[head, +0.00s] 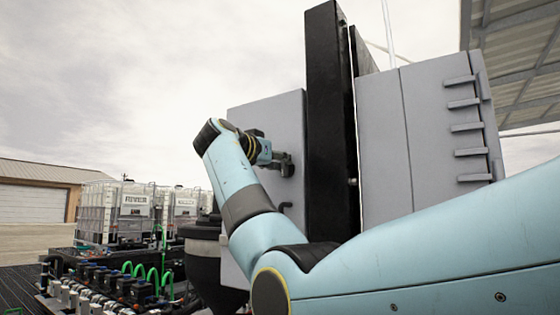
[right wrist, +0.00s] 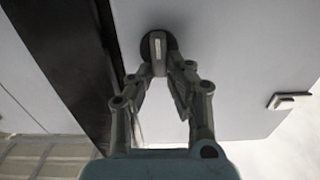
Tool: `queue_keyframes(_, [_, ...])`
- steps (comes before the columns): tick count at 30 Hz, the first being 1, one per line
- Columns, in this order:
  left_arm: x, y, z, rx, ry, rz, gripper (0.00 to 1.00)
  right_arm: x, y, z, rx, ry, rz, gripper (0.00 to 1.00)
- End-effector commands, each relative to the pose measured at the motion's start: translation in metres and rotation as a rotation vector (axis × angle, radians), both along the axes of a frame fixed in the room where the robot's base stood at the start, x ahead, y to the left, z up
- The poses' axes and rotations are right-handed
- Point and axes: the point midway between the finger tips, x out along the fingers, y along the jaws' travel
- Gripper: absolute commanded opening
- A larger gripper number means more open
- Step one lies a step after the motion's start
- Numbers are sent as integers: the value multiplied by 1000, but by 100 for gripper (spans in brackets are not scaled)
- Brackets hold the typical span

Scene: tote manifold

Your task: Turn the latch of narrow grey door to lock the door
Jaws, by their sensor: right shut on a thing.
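The narrow grey door (head: 275,112) stands left of a black upright post in the head view. It also fills much of the right wrist view (right wrist: 230,60). Its latch (right wrist: 158,50) is a pale bar on a round dark base near the door's edge by the post. My right gripper (head: 284,165) is at the door's face, and its fingers hide the latch in the head view. In the right wrist view the fingers (right wrist: 160,72) close around the latch bar, which appears roughly in line with them. My left gripper is not in view.
A black post (head: 325,120) rises right beside the door. A grey cabinet (head: 385,140) with several protruding hinges stands to the right. A small handle (head: 286,207) sits lower on the door. White caged tanks (head: 118,213) and green hoses are at lower left.

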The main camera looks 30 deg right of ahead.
Motion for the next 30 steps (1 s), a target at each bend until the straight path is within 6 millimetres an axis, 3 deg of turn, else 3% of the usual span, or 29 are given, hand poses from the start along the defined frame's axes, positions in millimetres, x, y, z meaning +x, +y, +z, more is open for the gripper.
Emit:
queue_keyframes(14, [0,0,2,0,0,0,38,2,1,1,-41,98,1,0])
queue_keyframes(30, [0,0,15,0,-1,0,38,10,4,-1,-224,538,1,0])
